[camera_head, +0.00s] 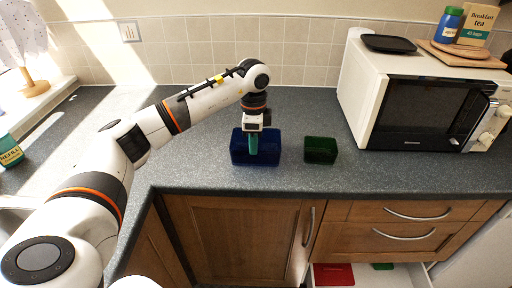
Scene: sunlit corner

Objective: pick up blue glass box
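The blue glass box (268,157) is dark blue and stands on the grey worktop near its front edge, at the middle of the head view. My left gripper (253,146) points straight down at the box, with its teal fingers in front of or inside the box; I cannot tell which. The gap between the fingers does not show, so I cannot tell whether they are open or shut. The gripper hides part of the box's rim. My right gripper is not in view.
A green glass box (320,151) stands to the right, apart from the blue one. A white microwave (368,88) is further right. Below, an open drawer (398,276) holds a red item (334,274) and a green item (382,266). The worktop behind the boxes is clear.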

